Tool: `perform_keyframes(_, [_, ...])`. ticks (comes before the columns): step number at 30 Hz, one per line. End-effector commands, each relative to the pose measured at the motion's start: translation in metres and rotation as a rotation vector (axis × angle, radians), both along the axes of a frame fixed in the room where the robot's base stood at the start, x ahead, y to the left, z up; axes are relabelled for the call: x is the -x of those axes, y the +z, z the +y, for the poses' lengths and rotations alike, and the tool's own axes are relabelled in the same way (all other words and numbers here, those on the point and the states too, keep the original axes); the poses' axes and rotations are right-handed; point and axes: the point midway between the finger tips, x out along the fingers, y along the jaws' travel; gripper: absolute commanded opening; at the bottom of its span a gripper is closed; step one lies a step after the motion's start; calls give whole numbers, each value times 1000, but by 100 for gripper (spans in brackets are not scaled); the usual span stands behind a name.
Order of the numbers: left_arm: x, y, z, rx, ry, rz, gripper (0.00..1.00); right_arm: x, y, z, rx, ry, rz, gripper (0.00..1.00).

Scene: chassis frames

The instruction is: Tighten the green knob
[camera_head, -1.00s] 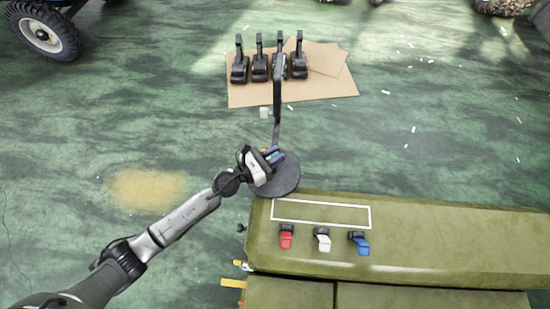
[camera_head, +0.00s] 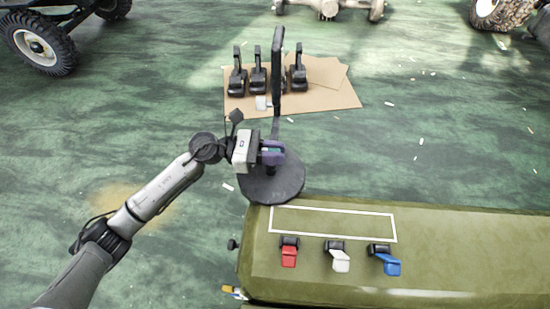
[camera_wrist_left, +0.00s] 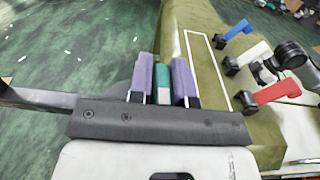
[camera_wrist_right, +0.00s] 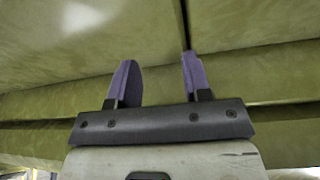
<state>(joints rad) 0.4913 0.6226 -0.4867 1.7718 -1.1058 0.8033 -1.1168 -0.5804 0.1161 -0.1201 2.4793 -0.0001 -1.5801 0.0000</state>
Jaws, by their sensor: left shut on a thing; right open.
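My left gripper (camera_head: 272,150) has purple fingers and is shut on a green knob (camera_wrist_left: 163,77), whose teal top shows between the fingers in the left wrist view. In the head view it sits over a dark round disc (camera_head: 270,186) beside the olive chassis (camera_head: 450,240), and the knob is mostly hidden. Red (camera_head: 289,256), white (camera_head: 340,261) and blue (camera_head: 390,265) knobs stand in a row on the chassis, in front of a white outlined rectangle (camera_head: 333,223). My right gripper (camera_wrist_right: 157,80) is open and empty, facing an olive surface.
An upright dark post (camera_head: 279,70) rises behind the disc. Several black lever-like parts (camera_head: 258,78) stand on a cardboard sheet (camera_head: 330,98) at the back. Vehicle wheels (camera_head: 38,48) show at the far edge. The green floor to the right is mostly clear.

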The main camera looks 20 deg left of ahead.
Motion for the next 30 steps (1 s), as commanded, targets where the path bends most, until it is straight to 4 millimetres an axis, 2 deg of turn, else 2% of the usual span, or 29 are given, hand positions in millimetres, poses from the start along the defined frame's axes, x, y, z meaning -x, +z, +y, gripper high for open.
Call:
perform_keyframes(5, [0, -1, 0, -1, -30, 0, 0, 0, -8, -1, 2, 2, 0, 45])
perform_keyframes(18, [0, 0, 0, -1, -37, 0, 0, 0, -8, -2, 8, 5, -1, 45])
perform_keyframes(19, [0, 0, 0, -1, -37, 0, 20, 0, -8, -2, 7, 5, -1, 45])
perform_keyframes(26, [0, 0, 0, 0, -37, 0, 42, 0, -8, -2, 6, 4, -2, 45])
perform_keyframes(30, [0, 0, 0, 0, -36, 0, 43, 0, -8, -1, 5, 3, -2, 45])
